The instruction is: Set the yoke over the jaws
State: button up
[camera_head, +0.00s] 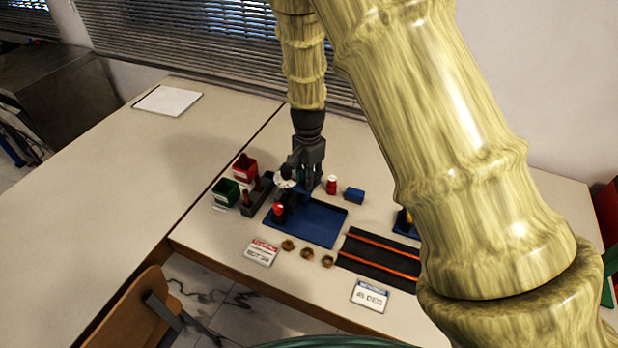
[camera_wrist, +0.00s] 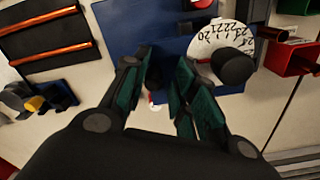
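A blue base plate (camera_head: 322,228) lies on the table with a small rig at its left end. The rig has a white dial (camera_wrist: 222,52) with numbers and a dark knob (camera_wrist: 233,66). A red-topped part (camera_head: 279,210) stands at the plate's front left. My gripper (camera_head: 313,184) points down over the plate's back edge, close beside the dial. In the wrist view its green-padded fingers (camera_wrist: 159,98) stand apart, and I see nothing held between them. I cannot pick out the jaws or the yoke with certainty; my gripper hides part of the rig.
A red bottle (camera_head: 332,185) and a blue block (camera_head: 353,195) stand behind the plate. Red (camera_head: 245,168) and green (camera_head: 226,192) bins are at left. Several brass nuts (camera_head: 307,254) lie in front. A black mat (camera_head: 372,262) with orange rods is at right.

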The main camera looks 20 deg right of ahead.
jog(key=shift+s, duration=0.1)
notch_tip(320, 180, up, 12)
jog(key=shift+f, duration=0.1)
dwell(0.8)
dwell(0.3)
